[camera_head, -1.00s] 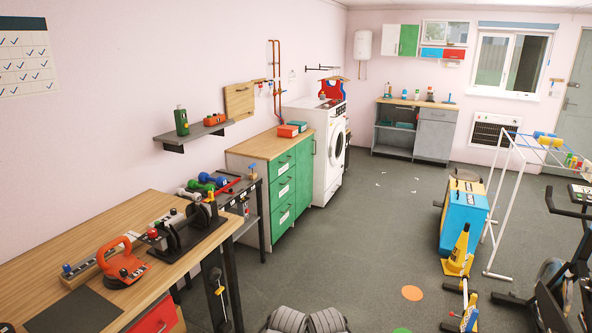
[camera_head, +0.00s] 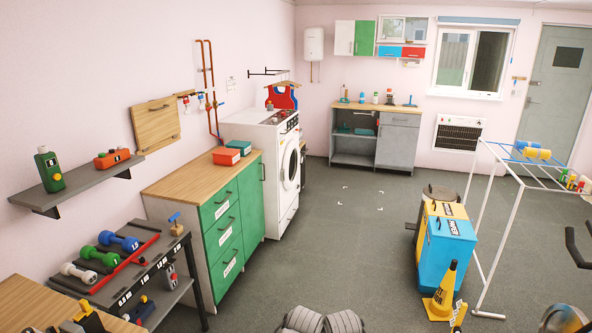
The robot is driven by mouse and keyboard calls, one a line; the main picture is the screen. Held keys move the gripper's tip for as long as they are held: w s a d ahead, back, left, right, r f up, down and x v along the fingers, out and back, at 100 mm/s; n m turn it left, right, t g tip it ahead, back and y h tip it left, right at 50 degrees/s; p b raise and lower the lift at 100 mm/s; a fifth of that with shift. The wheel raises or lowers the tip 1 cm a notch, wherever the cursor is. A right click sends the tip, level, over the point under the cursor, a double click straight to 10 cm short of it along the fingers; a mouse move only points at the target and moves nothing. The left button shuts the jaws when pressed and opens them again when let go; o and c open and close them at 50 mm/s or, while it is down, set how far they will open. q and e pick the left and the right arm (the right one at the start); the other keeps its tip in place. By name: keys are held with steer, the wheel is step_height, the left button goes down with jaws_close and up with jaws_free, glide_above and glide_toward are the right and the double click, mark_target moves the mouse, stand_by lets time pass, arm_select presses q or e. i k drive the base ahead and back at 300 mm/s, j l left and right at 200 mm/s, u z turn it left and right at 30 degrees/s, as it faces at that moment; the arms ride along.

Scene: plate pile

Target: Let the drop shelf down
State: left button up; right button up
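The drop shelf appears to be the wooden panel (camera_head: 156,123) on the left wall. It stands upright, flat against the pink wall, above the wood-topped counter and right of the grey wall shelf. A small dark mark shows near its top. Its hinges and any stay are too small to make out. Neither of my grippers shows in the head view.
Below the panel is the counter (camera_head: 185,176) with green drawers, bearing a red and a teal box. A grey wall shelf (camera_head: 85,183) and a dumbbell rack (camera_head: 120,262) stand nearer. A white washer (camera_head: 268,150) stands beyond. The middle floor is clear.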

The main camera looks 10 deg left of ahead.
mark_target(157, 121)
steer(key=i+u, duration=0.15)
steer(key=i, duration=1.65)
steer(key=i+j, duration=0.15)
steer(key=i, duration=0.35)
steer(key=i+j+u, duration=0.1)
steer(key=i, duration=0.35)
steer(key=i+j, duration=0.2)
steer(key=j, duration=0.15)
steer(key=i+j+u, duration=0.1)
steer(key=j, duration=0.3)
steer(key=i+j, duration=0.35)
